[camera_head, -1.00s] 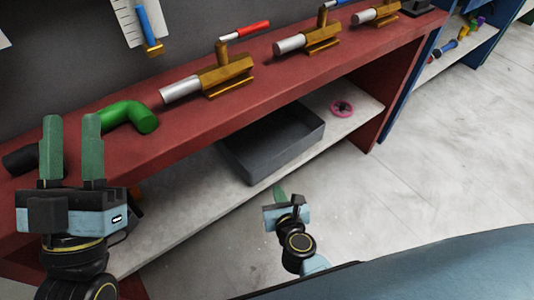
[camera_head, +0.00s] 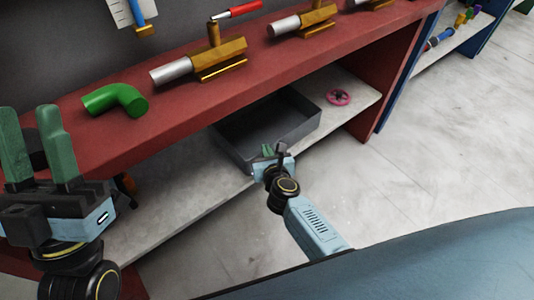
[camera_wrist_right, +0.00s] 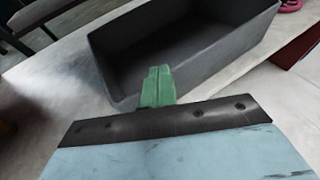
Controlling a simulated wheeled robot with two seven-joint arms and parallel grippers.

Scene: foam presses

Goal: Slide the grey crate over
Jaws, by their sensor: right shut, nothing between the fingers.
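The grey crate (camera_head: 300,131) is an open, empty, dark box on the lower white shelf of the red bench. It also fills the top of the right wrist view (camera_wrist_right: 225,58). My right gripper (camera_head: 267,149) is shut and empty at the crate's near side. In the right wrist view its green fingers (camera_wrist_right: 158,80) are together, in front of the crate's near wall by the near corner; I cannot tell whether they touch it. My left gripper (camera_head: 38,140) is open, with its green fingers apart and nothing between them, in front of the bench's left part.
The red bench top (camera_head: 190,105) carries a green elbow pipe (camera_head: 117,99) and several brass valves (camera_head: 222,62). A pink ring (camera_head: 338,97) lies on the shelf (camera_head: 185,203) right of the crate. The shelf left of the crate looks mostly clear. Grey floor (camera_head: 440,130) lies at the right.

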